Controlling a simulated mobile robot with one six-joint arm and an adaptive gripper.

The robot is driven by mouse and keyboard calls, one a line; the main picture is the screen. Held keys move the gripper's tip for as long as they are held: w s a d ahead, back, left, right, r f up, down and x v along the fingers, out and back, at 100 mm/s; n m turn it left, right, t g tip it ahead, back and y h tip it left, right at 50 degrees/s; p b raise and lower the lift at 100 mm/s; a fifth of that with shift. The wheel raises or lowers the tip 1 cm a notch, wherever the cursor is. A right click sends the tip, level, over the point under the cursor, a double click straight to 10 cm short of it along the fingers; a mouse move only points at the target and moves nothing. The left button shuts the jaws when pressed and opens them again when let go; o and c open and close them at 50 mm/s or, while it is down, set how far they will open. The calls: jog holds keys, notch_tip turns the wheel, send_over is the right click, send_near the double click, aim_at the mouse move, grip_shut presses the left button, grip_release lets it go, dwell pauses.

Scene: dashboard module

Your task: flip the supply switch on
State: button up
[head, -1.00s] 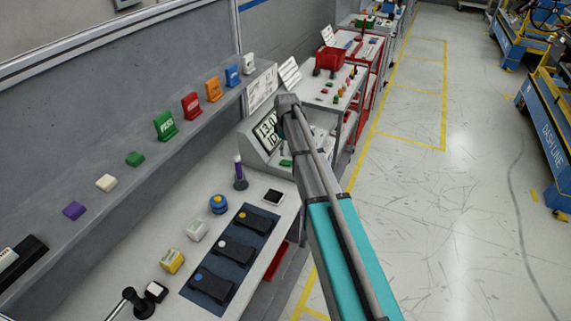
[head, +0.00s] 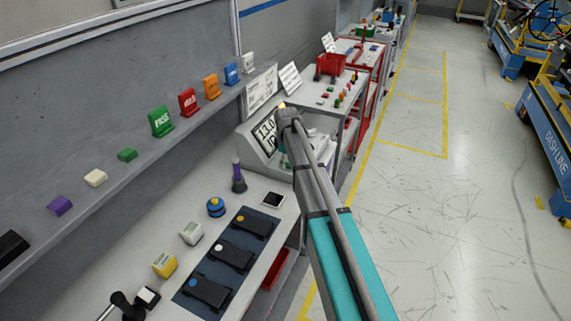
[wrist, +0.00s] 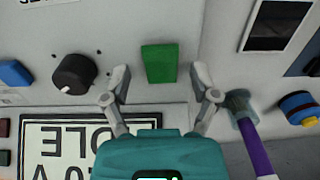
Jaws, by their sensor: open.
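A green block-like switch (wrist: 159,63), apparently the supply switch, sits on the panel beside a black knob (wrist: 74,74). My gripper (wrist: 160,78) is open and empty, one finger on each side of the green switch's lower end. I cannot tell whether they touch it. In the head view my arm hides the switch and most of the gripper.
A purple-handled tool in a holder (wrist: 240,105) stands close to the right finger in the wrist view. A blue button (head: 216,207) and a dark tray of black modules (head: 220,285) are on the bench. A red bin (head: 331,64) stands farther back.

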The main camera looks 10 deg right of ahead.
grip_shut()
jog(key=shift+w+a+g+h, duration=0.2)
jog(key=shift+g+h, duration=0.1)
jog(key=shift+h, duration=0.2)
jog(key=shift+g+h, duration=0.3)
jog(key=shift+h, duration=0.1)
grip_release()
jog(key=shift+d, duration=0.1)
jog(key=shift+s, duration=0.1)
jog(key=shift+r, duration=0.1)
dwell(0.3)
